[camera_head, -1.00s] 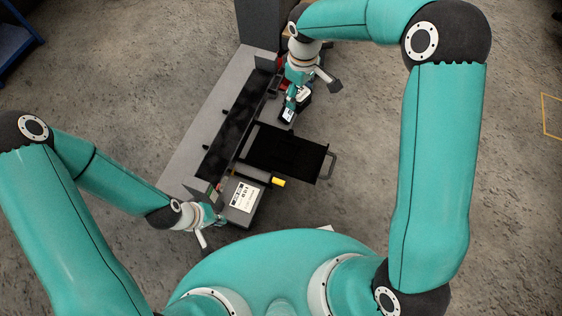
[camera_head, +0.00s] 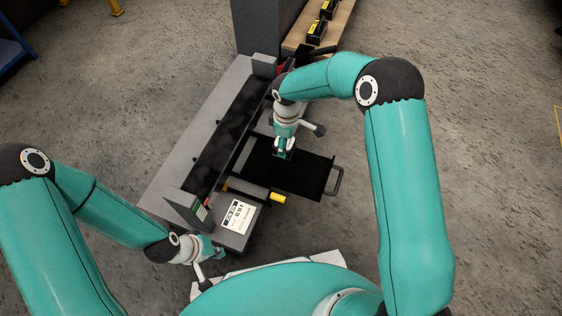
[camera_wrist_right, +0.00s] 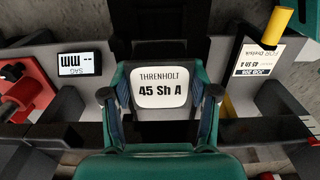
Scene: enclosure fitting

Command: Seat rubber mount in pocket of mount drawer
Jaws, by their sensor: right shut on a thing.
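The mount drawer (camera_head: 308,178) is a black pulled-out tray with a handle at its right end. My right gripper (camera_head: 284,154) is over the drawer's left part, pointing down. In the right wrist view its two fingers (camera_wrist_right: 160,104) are shut on the rubber mount (camera_wrist_right: 160,101), a dark block with a white label reading "THRENHOLT 45 Sh A". In the head view the mount is hard to make out against the black drawer. The pocket is not clearly visible. My left gripper (camera_head: 214,252) is low beside the labelled grey box; its jaws are too small to read.
The grey box (camera_head: 231,241) with a white job card and a yellow cylinder (camera_head: 278,198) stand in front of the drawer. A wooden bench (camera_head: 335,28) with black parts is at the back.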

